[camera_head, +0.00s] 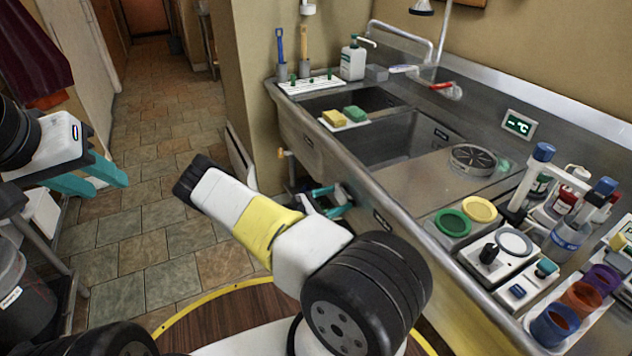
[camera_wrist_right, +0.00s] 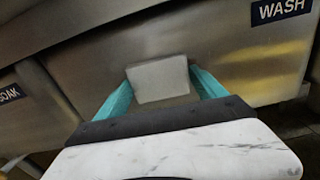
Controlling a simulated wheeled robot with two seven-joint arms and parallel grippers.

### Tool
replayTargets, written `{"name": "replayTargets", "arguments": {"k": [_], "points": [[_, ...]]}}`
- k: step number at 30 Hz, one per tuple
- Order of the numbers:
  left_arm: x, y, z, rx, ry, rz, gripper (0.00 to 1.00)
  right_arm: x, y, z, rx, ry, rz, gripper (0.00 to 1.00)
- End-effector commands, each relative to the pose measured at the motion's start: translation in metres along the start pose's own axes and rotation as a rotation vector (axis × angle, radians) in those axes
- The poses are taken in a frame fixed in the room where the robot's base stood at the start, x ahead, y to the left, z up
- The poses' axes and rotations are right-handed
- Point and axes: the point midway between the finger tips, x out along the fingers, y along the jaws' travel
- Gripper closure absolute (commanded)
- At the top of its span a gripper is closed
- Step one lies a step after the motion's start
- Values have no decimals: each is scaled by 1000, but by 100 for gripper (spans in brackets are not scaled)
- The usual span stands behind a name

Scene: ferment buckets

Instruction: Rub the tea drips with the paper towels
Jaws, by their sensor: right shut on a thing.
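My right gripper (camera_head: 333,200) is low in front of the sink counter, partly hidden by my own right arm in the head view. In the right wrist view its teal fingers are shut on a pale grey-white block (camera_wrist_right: 160,80), which may be the folded paper towels. The block is in front of the steel sink front (camera_wrist_right: 235,75), close to it; I cannot tell if they touch. My left gripper (camera_head: 102,180) is at the left with its teal fingers apart and nothing visible between them. I cannot make out any tea drips.
The steel counter has sink basins (camera_head: 385,140), a sponge tray (camera_head: 345,124), a round drain strainer (camera_head: 473,158) and several bottles and cups at the right. A WASH label (camera_wrist_right: 281,10) marks the sink front. The tiled floor (camera_head: 150,215) is clear at centre left.

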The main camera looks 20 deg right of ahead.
Motion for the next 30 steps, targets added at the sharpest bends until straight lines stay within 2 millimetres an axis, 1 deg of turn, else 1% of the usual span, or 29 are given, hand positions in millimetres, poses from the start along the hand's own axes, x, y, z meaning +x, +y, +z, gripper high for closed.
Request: {"name": "replayTargets", "arguments": {"k": [13,16,27,30], "points": [[0,0,0,0,0,0,64,9,0,0,0,-1,1,52],[0,0,0,0,0,0,64,9,-1,0,0,-1,1,52],[0,0,0,0,0,0,64,8,-31,2,-2,0,1,52],[0,0,0,0,0,0,64,8,-35,2,-1,0,0,52]]}}
